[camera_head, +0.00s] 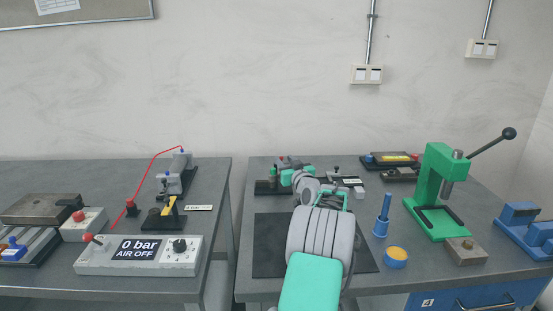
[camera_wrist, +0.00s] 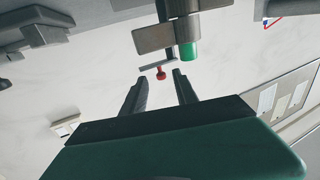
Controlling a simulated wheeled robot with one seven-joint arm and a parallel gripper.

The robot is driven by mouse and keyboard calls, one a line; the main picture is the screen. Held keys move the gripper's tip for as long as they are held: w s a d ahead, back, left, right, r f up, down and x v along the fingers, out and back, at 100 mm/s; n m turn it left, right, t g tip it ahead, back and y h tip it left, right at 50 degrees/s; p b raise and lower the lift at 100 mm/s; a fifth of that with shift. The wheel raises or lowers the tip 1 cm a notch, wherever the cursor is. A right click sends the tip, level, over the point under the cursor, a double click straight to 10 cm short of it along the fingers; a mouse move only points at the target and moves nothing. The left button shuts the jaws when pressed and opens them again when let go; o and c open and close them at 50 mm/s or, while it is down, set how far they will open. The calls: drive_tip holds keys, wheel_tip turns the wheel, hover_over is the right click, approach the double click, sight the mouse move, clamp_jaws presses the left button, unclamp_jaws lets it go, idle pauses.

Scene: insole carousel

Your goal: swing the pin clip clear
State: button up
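In the wrist view my gripper (camera_wrist: 160,78) is open, its two dark fingers apart with nothing held between them. Just beyond the fingertips, in line with the gap, is a small red knob (camera_wrist: 160,72) under a thin grey bar (camera_wrist: 157,65); this looks like the pin clip, though I cannot tell for sure. It sits beside a grey metal block (camera_wrist: 160,37) with a green cylinder (camera_wrist: 189,51). In the head view my arm reaches over the right bench to the fixture (camera_head: 268,185) at the back, and its clip is too small to make out.
A green lever press (camera_head: 435,190) stands at the right of the bench, with a blue peg stand (camera_head: 382,218) and a yellow-topped blue puck (camera_head: 396,257) nearer. A dark mat (camera_head: 268,245) lies under my arm. The left bench holds an air panel (camera_head: 140,255) reading 0 bar.

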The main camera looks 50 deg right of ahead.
sight(281, 158)
drive_tip(key=x, duration=0.5)
drive_tip(key=shift+w+a, duration=0.15)
drive_tip(key=shift+a, duration=0.1)
drive_tip(key=shift+w+d+p, duration=0.3)
drive_tip(key=shift+w+d, duration=0.1)
drive_tip(key=shift+w, duration=0.05)
clamp_jaws()
